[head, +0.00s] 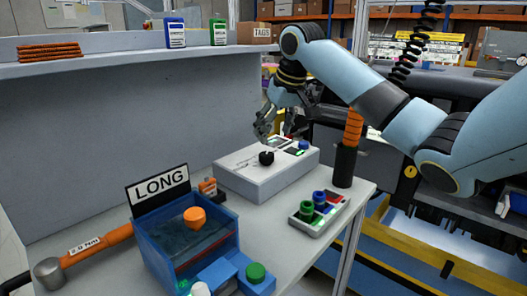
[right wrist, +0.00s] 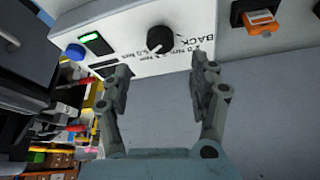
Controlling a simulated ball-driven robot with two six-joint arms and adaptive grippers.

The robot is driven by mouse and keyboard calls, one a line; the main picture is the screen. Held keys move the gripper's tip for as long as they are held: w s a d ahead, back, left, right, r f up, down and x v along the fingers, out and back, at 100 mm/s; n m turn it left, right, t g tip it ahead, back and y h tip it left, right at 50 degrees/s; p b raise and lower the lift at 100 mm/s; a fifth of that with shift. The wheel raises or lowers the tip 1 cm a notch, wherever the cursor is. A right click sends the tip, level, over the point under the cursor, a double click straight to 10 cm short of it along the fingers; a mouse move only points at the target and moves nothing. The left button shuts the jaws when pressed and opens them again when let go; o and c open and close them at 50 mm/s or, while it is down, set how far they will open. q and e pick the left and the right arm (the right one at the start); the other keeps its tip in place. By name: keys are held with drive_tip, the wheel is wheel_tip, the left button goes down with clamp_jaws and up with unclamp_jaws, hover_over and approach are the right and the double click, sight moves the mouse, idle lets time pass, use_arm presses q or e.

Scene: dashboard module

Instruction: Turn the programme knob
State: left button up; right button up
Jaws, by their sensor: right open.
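The programme knob is a small black knob (head: 266,158) on the top of a white box-shaped module (head: 262,185) on the bench. It shows large in the right wrist view (right wrist: 160,40), with printed marks including "BACK" and Nm values beside it. Which mark it points to is too small to tell. My right gripper (head: 279,129) is above the module, a little behind the knob in the head view. In the right wrist view its fingers (right wrist: 163,78) are spread and empty, with the knob beyond the gap, apart from both. My left gripper is not in view.
The module also carries a blue button (head: 303,145) and a green-lit display (right wrist: 97,42). A tray with green and blue knobs (head: 319,212) stands to the right, near a black holder (head: 344,166). A blue bin (head: 163,250) marked LONG and an orange-handled tool (head: 98,243) are at left.

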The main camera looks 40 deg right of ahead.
sight(267, 154)
drive_tip(key=x, duration=0.3)
drive_tip(key=shift+f, duration=0.4)
drive_tip(key=x, duration=0.3)
drive_tip(key=shift+w+b, duration=0.1)
drive_tip(key=shift+b, duration=0.2)
drive_tip(key=shift+w+f, duration=0.3)
drive_tip(key=shift+f, duration=0.4)
drive_tip(key=shift+c, duration=0.4)
drive_tip(key=c, duration=1)
drive_tip(key=shift+s+d+r+n+p, duration=0.15)
drive_tip(key=shift+n+p, duration=0.45)
drive_tip(key=shift+p, duration=0.3)
drive_tip(key=shift+c, duration=0.2)
drive_tip(key=shift+n+y+p, duration=0.7)
drive_tip(key=shift+n+p, duration=0.2)
drive_tip(key=shift+n, duration=0.3)
drive_tip(key=shift+n+y+p, duration=0.3)
drive_tip(key=shift+n+y, duration=0.1)
drive_tip(key=shift+n, duration=0.6)
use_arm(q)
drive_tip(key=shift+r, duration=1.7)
use_arm(e)
drive_tip(key=shift+n+g+y, duration=0.4)
drive_tip(key=shift+n, duration=0.7)
